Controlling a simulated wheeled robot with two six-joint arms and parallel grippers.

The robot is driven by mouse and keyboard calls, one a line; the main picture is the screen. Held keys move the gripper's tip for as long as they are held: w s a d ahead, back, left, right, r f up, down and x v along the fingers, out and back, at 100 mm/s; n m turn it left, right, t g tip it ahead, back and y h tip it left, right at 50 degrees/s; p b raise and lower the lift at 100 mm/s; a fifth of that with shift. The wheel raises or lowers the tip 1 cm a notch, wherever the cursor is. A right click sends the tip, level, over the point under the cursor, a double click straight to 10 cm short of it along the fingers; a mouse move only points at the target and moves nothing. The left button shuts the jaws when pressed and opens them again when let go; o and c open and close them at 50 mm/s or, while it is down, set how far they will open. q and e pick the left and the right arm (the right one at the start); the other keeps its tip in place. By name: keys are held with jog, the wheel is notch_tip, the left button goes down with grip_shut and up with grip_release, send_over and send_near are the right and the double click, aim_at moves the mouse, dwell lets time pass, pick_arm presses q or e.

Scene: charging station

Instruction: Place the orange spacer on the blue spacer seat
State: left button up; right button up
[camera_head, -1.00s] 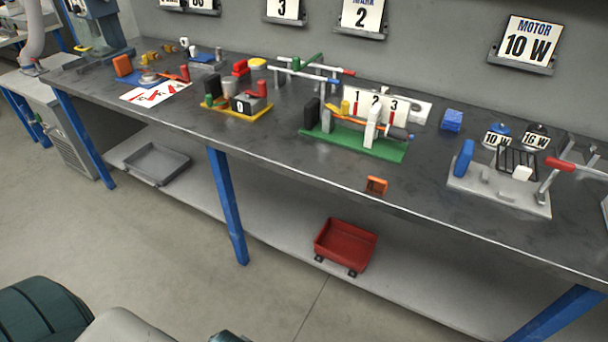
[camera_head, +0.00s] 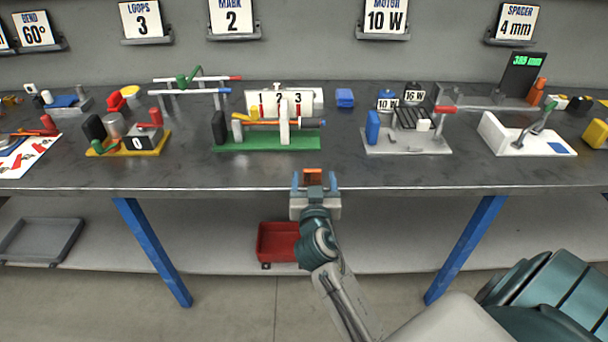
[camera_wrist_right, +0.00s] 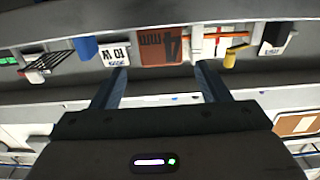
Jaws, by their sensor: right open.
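The orange spacer (camera_head: 313,177) lies at the front edge of the workbench. It also shows in the right wrist view (camera_wrist_right: 162,47), where it bears dark "4mm" lettering. My right gripper (camera_head: 314,181) is open at the bench edge, with the spacer centred between its fingertips. In the right wrist view the fingertips (camera_wrist_right: 160,70) stand on both sides of the spacer's near edge, with a gap each side. A flat blue patch (camera_head: 561,148), likely the spacer seat, is on the white fixture (camera_head: 500,136) at the right. My left gripper is not in view.
The green-based fixture (camera_head: 265,142) stands behind the spacer. The grey motor fixture (camera_head: 400,146) stands right of it, before the white fixture. A screen (camera_head: 522,75) is behind the white fixture. A red bin (camera_head: 277,240) is on the lower shelf. The front bench strip is mostly clear.

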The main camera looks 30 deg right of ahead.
aim_at(312, 173)
jog(key=x, duration=0.2)
jog(key=p+x, duration=0.1)
jog(key=x, duration=0.3)
jog(key=shift+w+f+p, duration=0.25)
jog(key=shift+f+p, duration=0.05)
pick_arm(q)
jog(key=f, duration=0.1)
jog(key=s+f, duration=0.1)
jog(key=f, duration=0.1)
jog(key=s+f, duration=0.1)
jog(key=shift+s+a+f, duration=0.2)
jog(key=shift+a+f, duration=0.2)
pick_arm(e)
jog(key=c, duration=1)
jog(key=shift+r, duration=0.1)
jog(key=shift+c, duration=0.2)
